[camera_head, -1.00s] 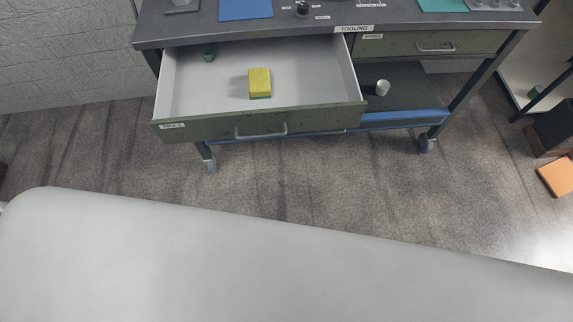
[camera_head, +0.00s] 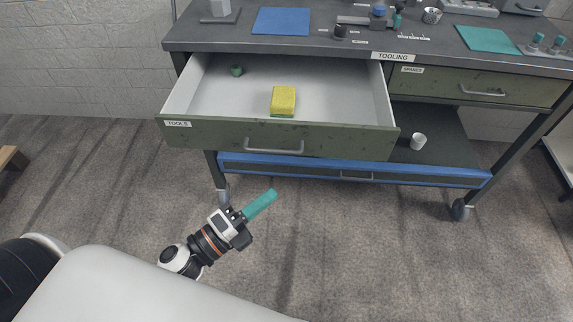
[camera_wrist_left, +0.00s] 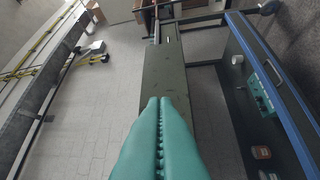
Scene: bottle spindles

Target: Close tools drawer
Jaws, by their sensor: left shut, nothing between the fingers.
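The TOOLS drawer (camera_head: 348,137) is pulled out of the workbench, with its green front, silver handle and pale interior showing. A yellow-and-green sponge (camera_head: 283,100) and a small green round item (camera_head: 236,71) lie inside. My left gripper (camera_head: 268,198) has teal fingers, shut and empty. It appears in front of and below the drawer front in the head view, apart from the handle. Its fingers also show shut in the left wrist view (camera_wrist_left: 160,108), with a long green panel (camera_wrist_left: 165,75) beyond them. My right gripper is not in view.
The workbench top (camera_head: 350,50) holds a blue mat (camera_head: 282,20), a teal mat (camera_head: 487,39) and small tools. The SPARES drawer (camera_head: 440,85) is shut. A white cup (camera_head: 418,141) stands on the shelf. The floor (camera_head: 350,230) before the bench is clear.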

